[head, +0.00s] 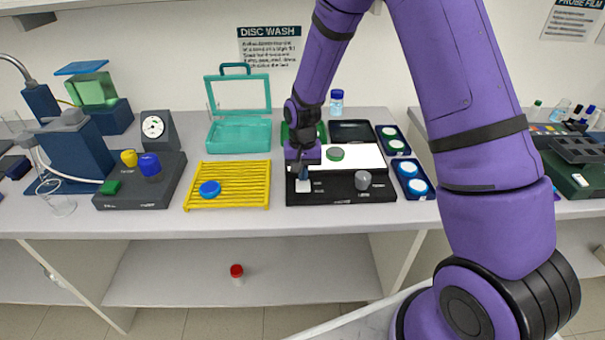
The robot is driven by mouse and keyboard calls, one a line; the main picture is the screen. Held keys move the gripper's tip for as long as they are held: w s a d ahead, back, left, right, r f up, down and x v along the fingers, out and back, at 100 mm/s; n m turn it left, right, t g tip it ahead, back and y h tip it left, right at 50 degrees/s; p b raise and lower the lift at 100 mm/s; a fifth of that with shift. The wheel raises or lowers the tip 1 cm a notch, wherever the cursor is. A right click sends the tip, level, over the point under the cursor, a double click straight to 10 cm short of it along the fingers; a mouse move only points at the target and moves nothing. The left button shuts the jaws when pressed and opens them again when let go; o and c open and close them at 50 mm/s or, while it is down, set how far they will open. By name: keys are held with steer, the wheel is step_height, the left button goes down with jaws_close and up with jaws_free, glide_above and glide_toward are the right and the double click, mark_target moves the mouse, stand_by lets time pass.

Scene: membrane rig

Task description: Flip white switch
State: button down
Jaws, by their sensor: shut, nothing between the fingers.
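The white switch (303,186) is a small white rocker on the left of the black front panel of a rig (338,196) on the bench. My gripper (301,176) points down right over the switch, with its fingers closed and empty. The fingertips are at or just above the switch, and I cannot tell whether they touch it. They hide its upper part, so its position is unclear. A grey knob (362,181) sits at the right of the same panel. A green-topped round piece (335,154) lies on the rig's white top.
A yellow rack (228,194) with a blue disc (210,189) stands left of the rig. A teal open box (240,134) is behind. The bench's front strip is clear.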

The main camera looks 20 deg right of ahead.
steer(key=s+d+r+t, duration=0.1)
steer(key=s+r, duration=0.1)
steer(key=r, duration=0.9)
steer(key=s+d+r+t, duration=0.1)
steer(key=s+r, duration=0.1)
steer(key=r, duration=0.9)
steer(key=s+d+r+n+t, duration=0.1)
steer(key=s+r, duration=0.3)
steer(key=s, duration=0.4)
steer(key=s+d+r+n+t, duration=0.1)
steer(key=s+r, duration=0.3)
steer(key=s, duration=0.4)
steer(key=s+d+r+n+t, duration=0.1)
steer(key=s+r, duration=0.3)
steer(key=s, duration=0.5)
steer(key=shift+d+r+n+t, duration=0.3)
steer(key=shift+d+t, duration=0.3)
steer(key=shift+d, duration=0.25)
steer(key=shift+s, duration=0.1)
